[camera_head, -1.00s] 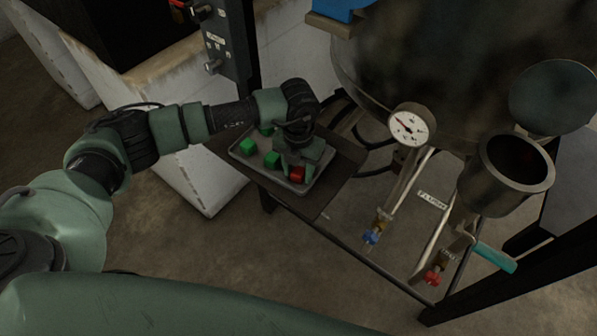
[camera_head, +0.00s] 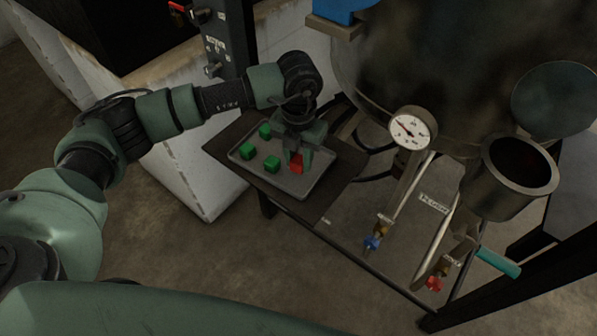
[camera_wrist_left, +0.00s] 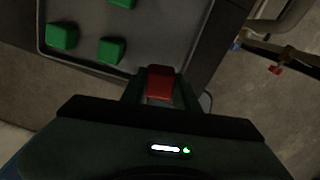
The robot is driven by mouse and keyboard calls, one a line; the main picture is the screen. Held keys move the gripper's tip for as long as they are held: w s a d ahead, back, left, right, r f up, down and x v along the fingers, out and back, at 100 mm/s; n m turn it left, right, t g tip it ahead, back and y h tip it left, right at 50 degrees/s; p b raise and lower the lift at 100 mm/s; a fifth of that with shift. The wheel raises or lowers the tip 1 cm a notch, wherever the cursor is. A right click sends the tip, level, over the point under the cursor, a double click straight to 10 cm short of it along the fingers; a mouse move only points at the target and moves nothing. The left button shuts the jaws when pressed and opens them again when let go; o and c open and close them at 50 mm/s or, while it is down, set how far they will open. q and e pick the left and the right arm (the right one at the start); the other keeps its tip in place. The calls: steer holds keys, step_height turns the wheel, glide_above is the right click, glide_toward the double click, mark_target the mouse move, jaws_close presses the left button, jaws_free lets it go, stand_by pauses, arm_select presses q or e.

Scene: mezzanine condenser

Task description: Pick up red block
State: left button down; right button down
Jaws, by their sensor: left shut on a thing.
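The red block (camera_head: 296,162) is between the fingers of my left gripper (camera_head: 297,158), over the right part of a grey tray (camera_head: 293,187). In the left wrist view the red block (camera_wrist_left: 160,82) sits between the two fingertips (camera_wrist_left: 160,92), which are shut on it. It looks raised above the tray, though the height is hard to judge. Three green blocks stand on the tray: one at the left (camera_head: 247,152), one at the back (camera_head: 265,131) and one in the middle (camera_head: 271,164). My right gripper is not in view.
The tray lies on a dark stand (camera_head: 226,146). To its right are a pressure gauge (camera_head: 411,128), a dark vessel, pipes with a blue valve (camera_head: 372,242) and a red valve (camera_head: 434,284), and an open metal cup (camera_head: 508,175). A pale wall block stands behind.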

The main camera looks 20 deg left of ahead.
mark_target(299, 159)
arm_select(q)
step_height(299, 159, up, 14)
steer(key=b, duration=0.2)
steer(key=shift+f, duration=0.1)
